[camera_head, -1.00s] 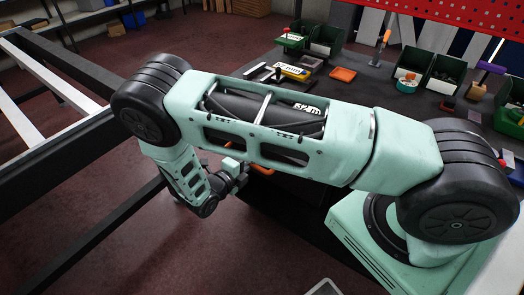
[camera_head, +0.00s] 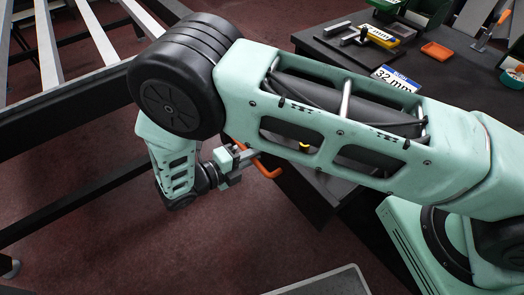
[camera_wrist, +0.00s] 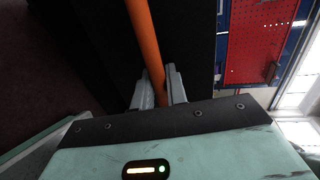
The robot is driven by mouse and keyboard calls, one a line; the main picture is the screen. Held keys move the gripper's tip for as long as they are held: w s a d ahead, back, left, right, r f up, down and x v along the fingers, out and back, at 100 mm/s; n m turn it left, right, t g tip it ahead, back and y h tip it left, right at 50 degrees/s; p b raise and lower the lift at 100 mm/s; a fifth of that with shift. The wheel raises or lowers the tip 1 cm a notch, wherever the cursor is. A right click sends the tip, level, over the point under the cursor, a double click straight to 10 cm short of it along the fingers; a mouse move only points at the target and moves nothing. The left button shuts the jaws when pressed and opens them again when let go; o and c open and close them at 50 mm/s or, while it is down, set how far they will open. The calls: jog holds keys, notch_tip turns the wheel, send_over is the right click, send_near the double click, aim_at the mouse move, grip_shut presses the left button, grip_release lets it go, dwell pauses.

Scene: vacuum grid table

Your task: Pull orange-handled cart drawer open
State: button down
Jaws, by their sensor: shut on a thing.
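The orange handle (camera_head: 266,171) sticks out from the dark front of the cart (camera_head: 302,188) in the head view. My gripper (camera_head: 236,163) is at the handle's left end. In the wrist view, the handle shows as an orange bar (camera_wrist: 143,32) running down between the two grey fingers of my gripper (camera_wrist: 159,88). The fingers are shut on it, one on each side. My arm covers much of the cart top and the drawer, so how far the drawer stands out is unclear. Grey and yellow bits show beside and through my arm, behind the handle.
A dark worktop (camera_head: 462,72) with an orange tray (camera_head: 437,51), a label reading 32 mm (camera_head: 396,79) and green bins lies at the upper right. A black frame with white slats (camera_head: 95,32) stands at the upper left. Dark red floor (camera_head: 180,240) is clear below my gripper.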

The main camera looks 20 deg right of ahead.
jog(key=shift+s+a, duration=0.15)
jog(key=shift+a, duration=0.1)
jog(key=c, duration=1.8)
grip_release()
jog(key=shift+b+v, duration=1.9)
jog(key=shift+v, duration=6.8)
jog(key=shift+f, duration=0.1)
